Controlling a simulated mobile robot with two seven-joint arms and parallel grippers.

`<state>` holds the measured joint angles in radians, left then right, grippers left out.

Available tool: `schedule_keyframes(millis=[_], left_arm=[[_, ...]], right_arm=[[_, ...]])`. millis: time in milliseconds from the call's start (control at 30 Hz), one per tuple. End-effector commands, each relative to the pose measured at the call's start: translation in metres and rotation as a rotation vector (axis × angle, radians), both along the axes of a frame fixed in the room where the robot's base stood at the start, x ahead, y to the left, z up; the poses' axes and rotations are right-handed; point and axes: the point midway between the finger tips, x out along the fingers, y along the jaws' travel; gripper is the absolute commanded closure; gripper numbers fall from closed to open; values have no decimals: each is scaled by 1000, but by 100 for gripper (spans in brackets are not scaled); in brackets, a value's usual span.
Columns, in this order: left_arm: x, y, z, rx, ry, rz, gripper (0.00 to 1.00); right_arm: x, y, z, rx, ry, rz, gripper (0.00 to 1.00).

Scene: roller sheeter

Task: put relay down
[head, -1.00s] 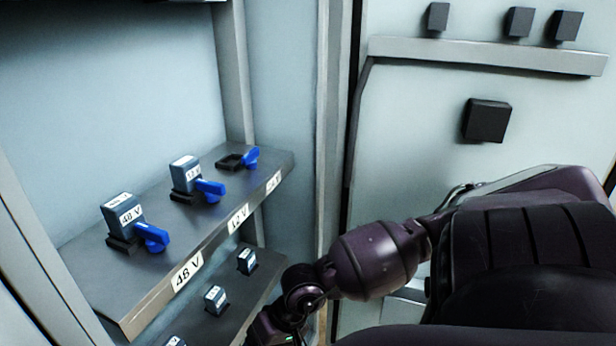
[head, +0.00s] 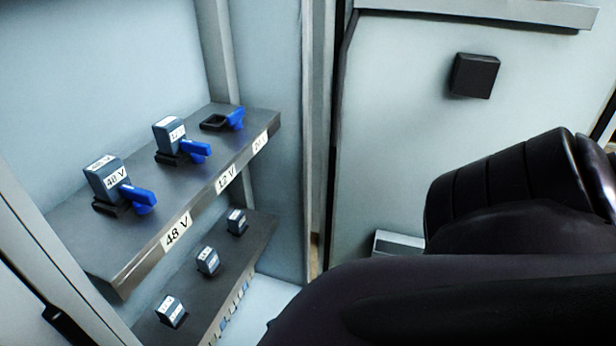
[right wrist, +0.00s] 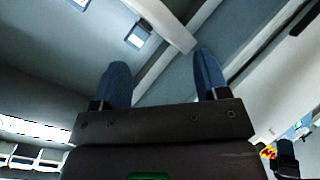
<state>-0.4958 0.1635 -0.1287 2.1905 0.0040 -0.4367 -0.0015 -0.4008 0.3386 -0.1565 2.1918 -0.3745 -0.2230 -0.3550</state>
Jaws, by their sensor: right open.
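Several blue-grey relays stand in the open cabinet in the head view. On the upper shelf (head: 100,250), a relay labelled 48 V (head: 106,180) and another labelled relay (head: 168,134) sit in black sockets with blue levers. The third black socket (head: 213,124), with a blue lever, is empty. On the lower shelf (head: 215,265) stand three smaller-looking relays: front (head: 171,311), middle (head: 208,261) and back (head: 236,222). My right gripper (right wrist: 162,72) is open, with nothing between its blue fingers in the right wrist view. It is out of the head view. My left gripper is not in view.
My dark arm fills the lower right of the head view. The cabinet's side wall (head: 265,60) stands right of the shelves. A panel with a black square block (head: 475,75) is farther right. The upper shelf overhangs the lower one.

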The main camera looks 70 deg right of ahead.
Motion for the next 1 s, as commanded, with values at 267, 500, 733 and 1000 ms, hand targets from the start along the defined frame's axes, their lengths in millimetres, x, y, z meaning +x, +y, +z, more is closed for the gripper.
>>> schedule_keyframes(millis=[267, 500, 733, 1000], left_arm=[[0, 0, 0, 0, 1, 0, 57], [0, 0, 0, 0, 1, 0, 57], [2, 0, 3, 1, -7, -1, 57], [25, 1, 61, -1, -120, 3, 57]], right_arm=[[-51, 6, -41, 597, 278, -463, 32], [-59, 10, -47, 698, 322, -539, 32], [-57, 10, -44, 696, 313, -534, 32], [-43, 9, 7, 720, 229, -510, 32]])
